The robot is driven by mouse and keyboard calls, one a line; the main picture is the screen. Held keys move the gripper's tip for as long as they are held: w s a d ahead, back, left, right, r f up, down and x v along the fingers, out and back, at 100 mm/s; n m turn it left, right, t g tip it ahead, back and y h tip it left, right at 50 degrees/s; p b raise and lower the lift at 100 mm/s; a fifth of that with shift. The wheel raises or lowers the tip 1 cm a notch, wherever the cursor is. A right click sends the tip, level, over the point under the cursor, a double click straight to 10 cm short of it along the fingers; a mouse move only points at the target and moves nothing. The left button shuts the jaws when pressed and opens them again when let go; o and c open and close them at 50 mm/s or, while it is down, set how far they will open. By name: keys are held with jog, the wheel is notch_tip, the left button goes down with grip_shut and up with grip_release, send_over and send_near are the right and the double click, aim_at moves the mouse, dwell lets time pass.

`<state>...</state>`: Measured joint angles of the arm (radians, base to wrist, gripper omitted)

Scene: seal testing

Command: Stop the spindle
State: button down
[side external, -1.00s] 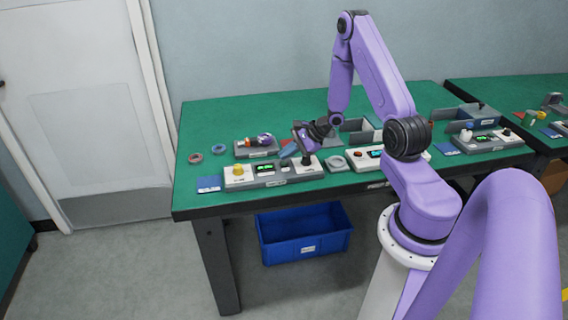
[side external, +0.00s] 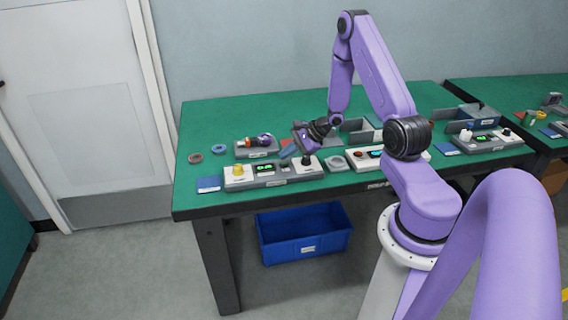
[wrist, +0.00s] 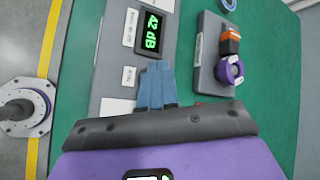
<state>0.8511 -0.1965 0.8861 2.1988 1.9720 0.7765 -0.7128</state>
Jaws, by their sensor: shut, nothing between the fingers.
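My gripper (side external: 288,151) is over the left console on the green bench, behind its display and beside a black knob (side external: 307,160). I cannot tell whether the fingertips touch anything. The left console (side external: 264,180) is pale and grey, with a yellow button (side external: 238,170) at its left end. I cannot tell which part is the spindle. A grey block (wrist: 212,80) carries an orange part and a purple disc (wrist: 229,70).
A second console with a red button (side external: 358,155) stands to the right. Two rings (side external: 196,158) and a blue card (side external: 209,184) lie at the bench's left. A blue bin (side external: 304,234) is under the bench. The back left of the bench is clear.

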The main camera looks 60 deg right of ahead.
aim_at(287, 163)
jog(key=shift+f, duration=0.1)
dwell(0.7)
jog(key=shift+f, duration=0.35)
jog(key=shift+f, duration=0.35)
dwell(0.7)
jog(key=shift+r, duration=0.8)
jog(key=shift+r, duration=0.1)
jog(key=shift+r, duration=2.4)
